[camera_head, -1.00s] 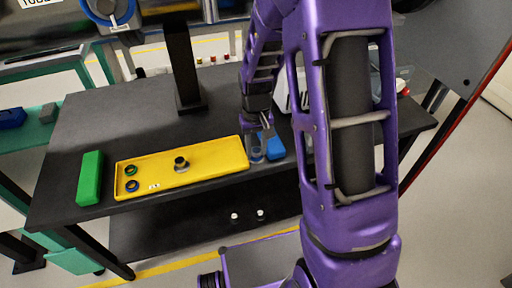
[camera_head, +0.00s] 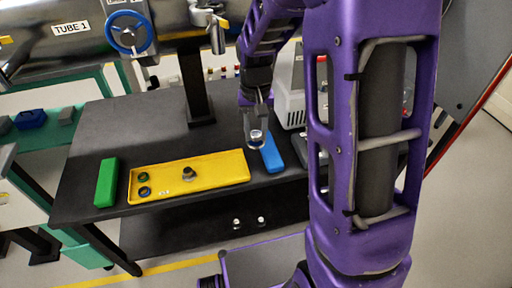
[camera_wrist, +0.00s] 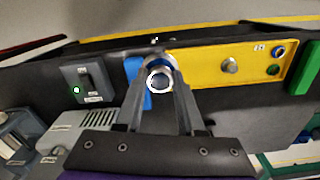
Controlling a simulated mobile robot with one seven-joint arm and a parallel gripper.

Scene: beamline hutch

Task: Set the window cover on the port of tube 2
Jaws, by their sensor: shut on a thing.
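The window cover (camera_wrist: 159,79), a small round piece with a silver rim and a bluish ring, is between the fingertips of my gripper (camera_wrist: 161,66) in the wrist view. My gripper (camera_head: 256,123) is shut on it. In the head view the cover (camera_head: 257,137) hangs just above the table, near the tray's right end and the blue block. A tube labelled TUBE 1 (camera_head: 72,28) crosses the top left of the head view. No TUBE 2 label is readable, so I cannot tell which port belongs to tube 2.
A yellow tray (camera_head: 222,172) holds two small rings and a dark knobbed piece. A green block (camera_head: 106,182) and a blue block (camera_head: 271,153) lie on the dark table (camera_head: 100,137). A black post (camera_head: 196,88) stands behind the tray. A grey box (camera_wrist: 88,86) also stands on the table.

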